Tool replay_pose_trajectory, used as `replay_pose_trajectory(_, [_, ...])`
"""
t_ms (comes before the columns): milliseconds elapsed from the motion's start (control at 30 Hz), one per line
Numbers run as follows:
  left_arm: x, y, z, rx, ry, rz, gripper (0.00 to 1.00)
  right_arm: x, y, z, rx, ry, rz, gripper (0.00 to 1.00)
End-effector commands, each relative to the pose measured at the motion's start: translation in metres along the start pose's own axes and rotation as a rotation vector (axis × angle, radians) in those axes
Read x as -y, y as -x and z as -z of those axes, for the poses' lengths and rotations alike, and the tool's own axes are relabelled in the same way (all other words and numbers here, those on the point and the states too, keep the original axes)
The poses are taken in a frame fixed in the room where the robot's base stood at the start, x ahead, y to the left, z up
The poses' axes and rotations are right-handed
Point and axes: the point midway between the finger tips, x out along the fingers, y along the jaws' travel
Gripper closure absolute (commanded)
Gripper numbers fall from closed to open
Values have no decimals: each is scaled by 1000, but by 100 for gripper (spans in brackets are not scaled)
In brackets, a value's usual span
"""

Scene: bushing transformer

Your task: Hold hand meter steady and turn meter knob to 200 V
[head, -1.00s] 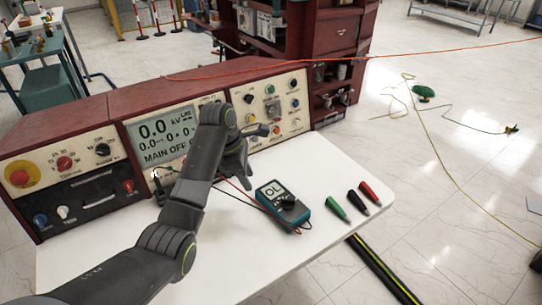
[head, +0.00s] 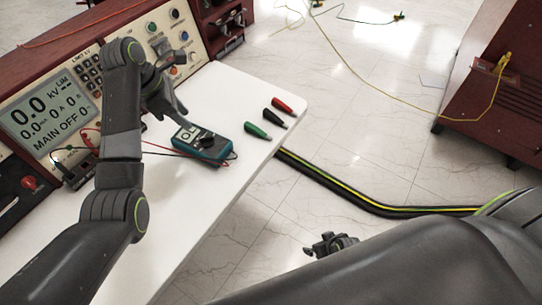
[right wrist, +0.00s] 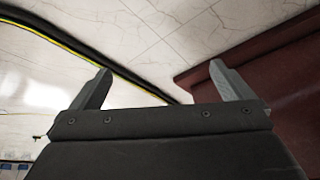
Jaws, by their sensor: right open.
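The hand meter (head: 203,144) is a teal and dark handheld multimeter with a display and a round black knob (head: 207,141). It lies on the white table (head: 215,90), with red and black leads running left from it. My left gripper (head: 178,113) is just above and behind the meter's display end; whether its fingers touch the meter or are open cannot be told. My right gripper (head: 330,243) is low over the floor, away from the table. In the right wrist view its two fingers (right wrist: 160,85) are spread with nothing between them.
Green (head: 257,130), black (head: 273,118) and red (head: 283,105) clips lie right of the meter. The red-brown console (head: 45,110) stands behind the table. A black and yellow cable (head: 350,203) crosses the floor. A dark red cabinet (head: 500,90) stands at the right.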

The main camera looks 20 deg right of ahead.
Motion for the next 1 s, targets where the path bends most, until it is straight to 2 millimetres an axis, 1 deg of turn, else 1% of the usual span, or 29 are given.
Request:
replay_pose_trajectory(33, [0, 0, 0, 0, 0, 0, 64, 6, 8, 29, -44, 13, 24, 0])
replay_pose_trajectory(67, [0, 0, 0, 0, 0, 0, 64, 9, 12, 43, -66, 21, 40, 0])
replay_pose_trajectory(100, [0, 0, 0, 0, 0, 0, 64, 14, 20, 62, -95, 33, 62, 0])
replay_pose_trajectory(167, [0, 0, 0, 0, 0, 0, 64, 23, 32, 90, -141, 54, 95, 0])
replay_pose_trajectory(200, [0, 0, 0, 0, 0, 0, 64, 29, 41, 109, -173, 70, 119, 0])
replay_pose_trajectory(267, [0, 0, 0, 0, 0, 0, 64, 38, 57, 135, -221, 98, 154, 0])
replay_pose_trajectory(300, [0, 0, 0, 0, 0, 0, 64, 45, 68, 152, -253, 117, 178, 0])
replay_pose_trajectory(367, [0, 0, 0, 0, 0, 0, 64, 55, 87, 176, -302, 151, 214, 0])
replay_pose_trajectory(400, [0, 0, 0, 0, 0, 0, 64, 62, 100, 191, -336, 176, 239, 0])
replay_pose_trajectory(467, [0, 0, 0, 0, 0, 0, 64, 73, 122, 212, -388, 215, 276, 0])
replay_pose_trajectory(500, [0, 0, 0, 0, 0, 0, 64, 81, 137, 226, -423, 244, 300, 0])
replay_pose_trajectory(633, [0, 0, 0, 0, 0, 0, 64, 104, 187, 259, -532, 342, 373, 0])
replay_pose_trajectory(700, [0, 0, 0, 0, 0, 0, 64, 116, 212, 272, -584, 393, 405, 0])
replay_pose_trajectory(800, [0, 0, 0, 0, 0, 0, 64, 129, 240, 283, -644, 456, 442, 0])
replay_pose_trajectory(900, [0, 0, 0, 0, 0, 0, 64, 137, 260, 289, -684, 500, 466, 0])
replay_pose_trajectory(1000, [0, 0, 0, 0, 0, 0, 64, 142, 270, 292, -704, 524, 478, 0])
